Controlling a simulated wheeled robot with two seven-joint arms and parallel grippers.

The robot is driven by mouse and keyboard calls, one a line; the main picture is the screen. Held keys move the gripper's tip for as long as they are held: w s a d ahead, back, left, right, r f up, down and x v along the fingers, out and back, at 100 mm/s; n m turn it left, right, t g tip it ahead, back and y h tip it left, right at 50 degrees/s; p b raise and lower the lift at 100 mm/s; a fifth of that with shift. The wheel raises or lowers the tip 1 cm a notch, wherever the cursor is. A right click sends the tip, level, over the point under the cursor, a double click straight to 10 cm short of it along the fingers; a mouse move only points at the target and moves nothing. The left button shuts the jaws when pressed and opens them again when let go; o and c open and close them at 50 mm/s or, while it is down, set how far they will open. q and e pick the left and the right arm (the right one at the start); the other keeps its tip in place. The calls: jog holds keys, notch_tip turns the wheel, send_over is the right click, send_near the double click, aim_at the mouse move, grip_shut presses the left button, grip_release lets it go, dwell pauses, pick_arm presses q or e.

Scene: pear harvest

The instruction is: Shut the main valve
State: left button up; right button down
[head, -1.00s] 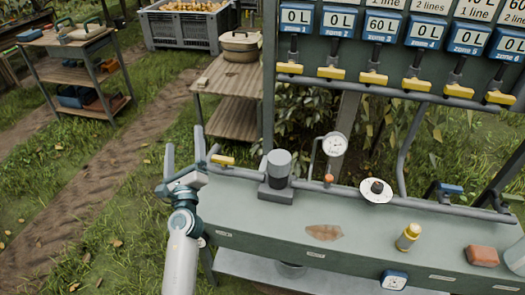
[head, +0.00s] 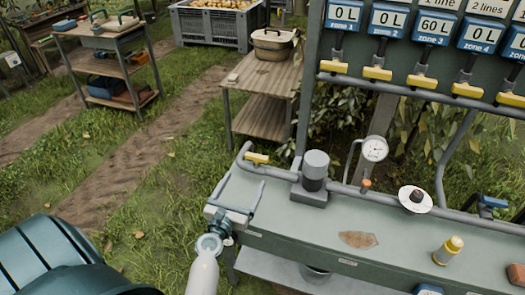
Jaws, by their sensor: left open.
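A valve with a yellow lever (head: 257,158) sits on the grey pipe at the left end of the green bench (head: 280,222). The lever lies roughly along the pipe. A second valve with a blue handle (head: 494,201) is on the pipe at the right. No label shows which is the main valve. My left gripper (head: 245,181) is open and empty at the bench's left corner, just on the near side of the yellow lever, apparently not touching it. My right gripper is out of view.
A grey cylinder on a block (head: 314,172), a pressure gauge (head: 375,149) and a white disc with a dark knob (head: 415,199) stand along the pipe. A panel of yellow zone levers (head: 422,80) rises behind.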

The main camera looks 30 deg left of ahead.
aim_at(258, 155)
pick_arm(q)
jog(key=x, duration=1.7)
jog(key=shift+w+r, duration=0.1)
jog(key=shift+w, duration=0.15)
jog(key=shift+c, duration=0.6)
jog(key=c, duration=0.9)
